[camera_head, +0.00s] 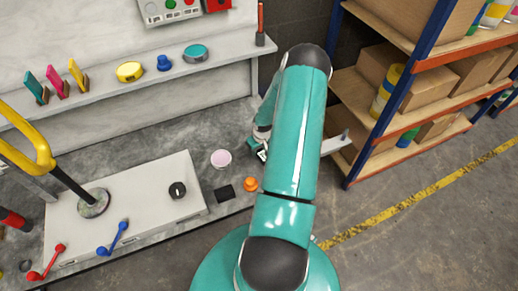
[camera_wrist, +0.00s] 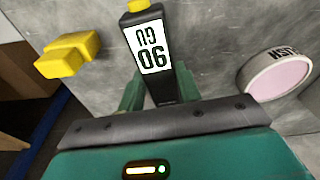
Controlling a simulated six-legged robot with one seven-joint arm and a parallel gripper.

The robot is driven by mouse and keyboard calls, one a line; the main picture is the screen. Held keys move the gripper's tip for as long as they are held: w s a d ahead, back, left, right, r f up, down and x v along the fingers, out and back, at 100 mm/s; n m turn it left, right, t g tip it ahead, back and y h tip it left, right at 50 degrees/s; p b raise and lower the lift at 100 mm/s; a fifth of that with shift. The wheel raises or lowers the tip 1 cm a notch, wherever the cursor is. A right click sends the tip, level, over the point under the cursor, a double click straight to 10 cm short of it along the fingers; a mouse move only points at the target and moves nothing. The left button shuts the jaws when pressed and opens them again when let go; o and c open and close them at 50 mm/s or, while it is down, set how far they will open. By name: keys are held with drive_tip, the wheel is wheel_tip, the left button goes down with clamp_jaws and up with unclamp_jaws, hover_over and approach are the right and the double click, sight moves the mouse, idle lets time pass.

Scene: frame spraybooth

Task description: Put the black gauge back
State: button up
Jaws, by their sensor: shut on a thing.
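The black gauge (camera_wrist: 151,58) is a flat black bar with a white label and a yellow tip at its far end. My gripper (camera_wrist: 158,90) is shut on it, with a green finger on each side. In the head view, my gripper (camera_head: 259,145) is over the right part of the grey bench, with the gauge's white label (camera_head: 263,155) just showing at it. My arm hides part of this area. On the back ledge at left stand a teal gauge (camera_head: 35,87), a pink gauge (camera_head: 57,82) and a yellow gauge (camera_head: 78,74), each in a brown holder.
A pink-topped round tin (camera_head: 221,158) lies close by; it also shows in the wrist view (camera_wrist: 278,75). A black square (camera_head: 224,192) and an orange knob (camera_head: 250,184) are nearer me. A yellow block (camera_wrist: 68,55) shows in the wrist view. Shelving (camera_head: 372,130) stands at right.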

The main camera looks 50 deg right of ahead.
drive_tip(key=shift+f, duration=0.55)
drive_tip(key=o, duration=1.3)
drive_tip(key=shift+c, duration=0.2)
wheel_tip(320, 180, up, 14)
drive_tip(key=s, duration=0.2)
drive_tip(key=shift+a+f, duration=0.2)
drive_tip(key=shift+a, duration=0.2)
